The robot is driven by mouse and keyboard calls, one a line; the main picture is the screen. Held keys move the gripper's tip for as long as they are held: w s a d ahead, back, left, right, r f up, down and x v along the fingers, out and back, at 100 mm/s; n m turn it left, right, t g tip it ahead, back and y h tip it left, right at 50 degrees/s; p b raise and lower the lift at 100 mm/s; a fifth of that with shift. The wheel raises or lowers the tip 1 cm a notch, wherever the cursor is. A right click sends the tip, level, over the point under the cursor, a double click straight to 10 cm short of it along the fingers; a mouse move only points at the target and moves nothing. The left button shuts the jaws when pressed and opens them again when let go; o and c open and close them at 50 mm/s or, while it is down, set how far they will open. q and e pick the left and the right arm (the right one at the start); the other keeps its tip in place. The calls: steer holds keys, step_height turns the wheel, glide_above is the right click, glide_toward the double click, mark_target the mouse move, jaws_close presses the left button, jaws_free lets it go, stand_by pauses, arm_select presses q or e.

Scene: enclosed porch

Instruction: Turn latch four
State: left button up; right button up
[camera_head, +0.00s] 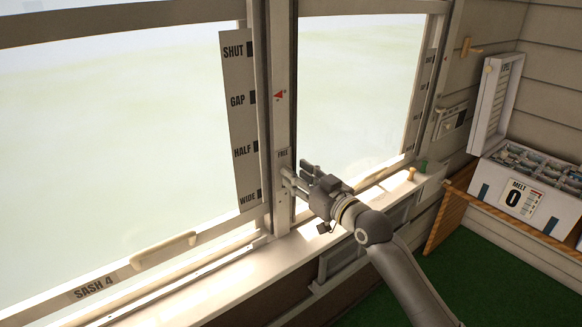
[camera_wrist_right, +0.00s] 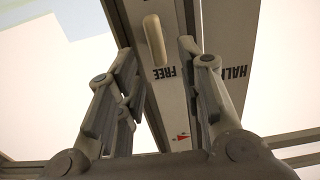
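A cream latch handle (camera_wrist_right: 154,40) is on the grey window post, beside the word FREE; it points lengthwise along the post. The post (camera_head: 282,115) stands between two panes in the head view, with a FREE label (camera_head: 283,154) and a red arrow above it. My right gripper (camera_head: 295,170) is at the post just below that label. In the wrist view my right gripper (camera_wrist_right: 158,55) is open, with one finger on each side of the handle and gaps showing. In the head view the fingers mostly hide the handle. My left gripper is not in view.
A scale plate (camera_head: 240,120) reading SHUT, GAP, HALF, WIDE is left of the post. The lower sash rail (camera_head: 95,291) reads SASH 4 and bears a cream pull (camera_head: 163,251). The sill (camera_head: 245,272) runs below. A box marked MELT 0 (camera_head: 519,199) is at right.

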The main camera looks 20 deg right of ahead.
steer(key=shift+x, duration=1.6)
steer(key=shift+c, duration=0.3)
jaws_close()
